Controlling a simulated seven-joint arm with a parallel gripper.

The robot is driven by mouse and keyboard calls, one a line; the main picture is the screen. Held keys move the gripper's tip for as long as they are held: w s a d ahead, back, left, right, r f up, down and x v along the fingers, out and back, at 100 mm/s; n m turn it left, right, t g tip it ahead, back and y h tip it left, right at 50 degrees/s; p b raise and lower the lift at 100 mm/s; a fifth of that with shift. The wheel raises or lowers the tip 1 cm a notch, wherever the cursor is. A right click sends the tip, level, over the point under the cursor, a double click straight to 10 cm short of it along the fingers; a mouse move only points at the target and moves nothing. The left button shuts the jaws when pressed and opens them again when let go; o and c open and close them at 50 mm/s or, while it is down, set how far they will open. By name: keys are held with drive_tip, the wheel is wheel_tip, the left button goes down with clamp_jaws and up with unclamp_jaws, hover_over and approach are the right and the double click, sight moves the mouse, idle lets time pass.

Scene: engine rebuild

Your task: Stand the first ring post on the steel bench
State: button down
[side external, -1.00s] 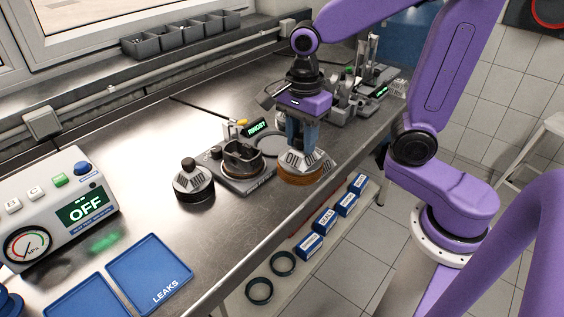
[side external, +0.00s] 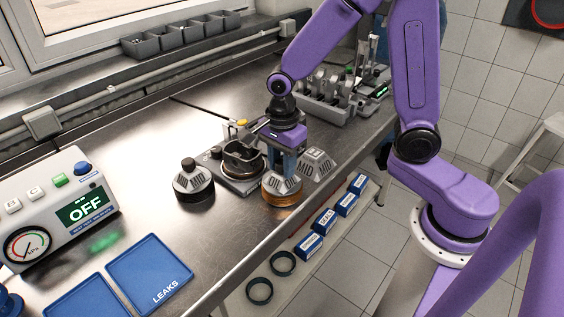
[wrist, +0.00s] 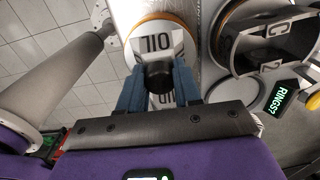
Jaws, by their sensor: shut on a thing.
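My gripper (side external: 286,158) is shut on the black knob of a grey ring post marked OIL, with orange-brown rings around its base (side external: 282,190). The wrist view shows the knob between the blue fingers (wrist: 158,85) and the OIL face of the post (wrist: 158,42). The post is upright over the steel bench (side external: 232,215) near its front edge; I cannot tell whether its base touches. A third post with dark rings and a black knob (side external: 193,181) stands at the left.
A piston fixture (side external: 243,163) sits close left of the held post; its RINGS? display (wrist: 284,100) shows in the wrist view. Blue LEAKS tray (side external: 150,272) and gauge box (side external: 62,212) are at the left. Boxes (side external: 310,244) lie on the shelf below the front edge.

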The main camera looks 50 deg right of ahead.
drive_tip(key=shift+f, duration=0.1)
drive_tip(key=c, duration=0.8)
unclamp_jaws()
wheel_tip(320, 180, up, 12)
drive_tip(key=shift+s+d+f+n, duration=0.5)
drive_tip(key=shift+s+f+n, duration=0.3)
drive_tip(key=shift+s+n, duration=3.45)
drive_tip(key=shift+s+d+f+n, duration=0.6)
drive_tip(key=shift+s+n, duration=1.85)
drive_tip(key=shift+n, duration=3.5)
drive_tip(key=shift+s+d+f+n, duration=0.35)
drive_tip(key=shift+s+f+n, duration=0.6)
drive_tip(key=shift+s+n, duration=3.3)
drive_tip(key=shift+w+n, duration=0.85)
drive_tip(key=shift+w, duration=0.1)
